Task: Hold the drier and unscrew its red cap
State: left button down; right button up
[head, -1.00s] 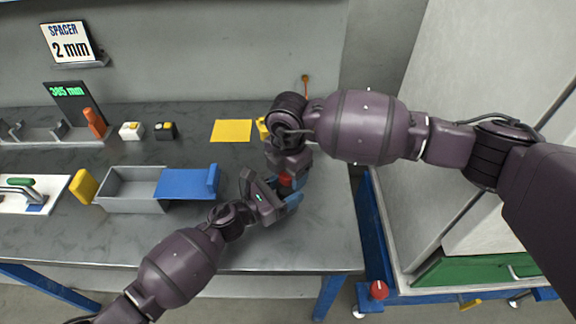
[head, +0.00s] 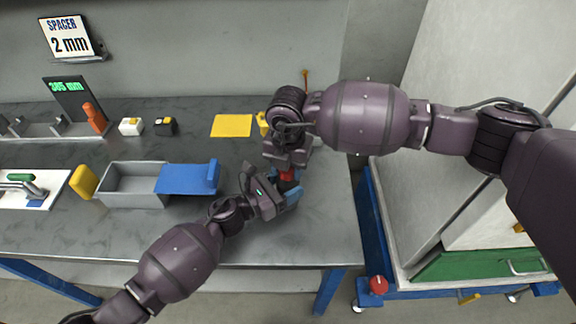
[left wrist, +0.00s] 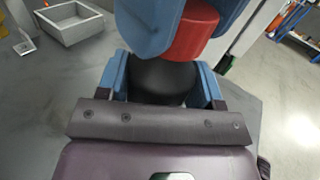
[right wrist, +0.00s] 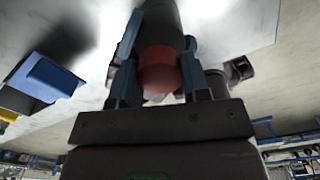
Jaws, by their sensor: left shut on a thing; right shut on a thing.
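The drier is a dark cylinder with a red cap. In the left wrist view its dark body (left wrist: 165,80) sits between the blue fingers of my left gripper (left wrist: 163,88), which is shut on it. The red cap (left wrist: 192,35) shows above, with the blue fingers of my right gripper around it. In the right wrist view the red cap (right wrist: 158,72) lies between the fingers of my right gripper (right wrist: 155,80), and the dark body (right wrist: 160,22) extends beyond. In the head view the red cap (head: 287,175) shows between the two grippers; most of the drier is hidden.
A yellow sheet (head: 231,126) lies behind. A blue cart (head: 372,240) with a red knob (head: 377,285) stands right of the table.

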jog(key=n, duration=0.4)
jog(key=shift+n, duration=0.4)
jog(key=n, duration=0.8)
jog(key=shift+n, duration=0.3)
jog(key=n, duration=0.5)
jog(key=shift+n, duration=0.3)
jog(key=n, duration=0.9)
jog(key=shift+r+n, duration=0.1)
jog(key=shift+n, duration=0.3)
jog(key=n, duration=0.9)
